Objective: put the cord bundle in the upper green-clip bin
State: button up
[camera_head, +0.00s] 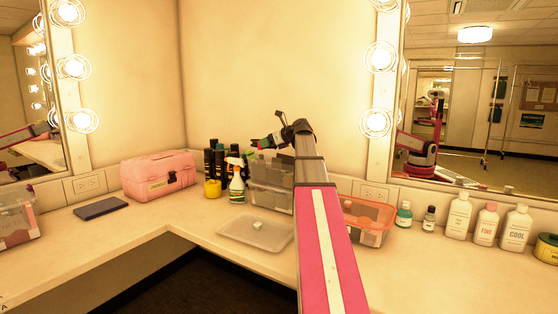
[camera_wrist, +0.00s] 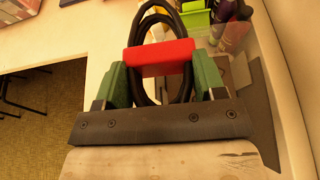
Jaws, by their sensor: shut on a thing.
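My gripper (camera_wrist: 160,72) is shut on the cord bundle, with its green fingers on either side of the red band (camera_wrist: 160,57). The black cord loops (camera_wrist: 148,22) stick out beyond and below the band. In the head view my gripper (camera_head: 268,141) is above the stacked clear bins, pointing left. The upper bin (camera_head: 272,173) sits on the lower bin (camera_head: 268,199). A bright green piece (camera_wrist: 195,17) shows past the cord in the wrist view; I cannot tell whether it is the bin's clip. My arm hides the right side of the stack.
A spray bottle (camera_head: 237,182), dark bottles (camera_head: 213,161) and a yellow roll (camera_head: 212,189) stand left of the bins. A clear tray lid (camera_head: 256,232) lies in front. An orange-rimmed bin (camera_head: 372,221) is to the right. The wall and mirror are close behind.

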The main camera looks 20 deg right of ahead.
jog(key=shift+w+d+f, duration=0.35)
jog(key=shift+d+f, duration=0.6)
jog(key=shift+f, duration=0.35)
jog(key=shift+w+d+f, duration=0.4)
jog(key=shift+d+f, duration=0.6)
jog(key=shift+f, duration=0.25)
jog(key=shift+w+d+f, duration=0.35)
jog(key=shift+d+f, duration=0.6)
jog(key=shift+f, duration=0.35)
jog(key=shift+f, duration=0.65)
jog(key=o, duration=1)
jog(key=shift+r, duration=0.15)
jog(key=shift+r, duration=0.3)
jog(key=v, duration=1.2)
jog(key=shift+r, duration=0.15)
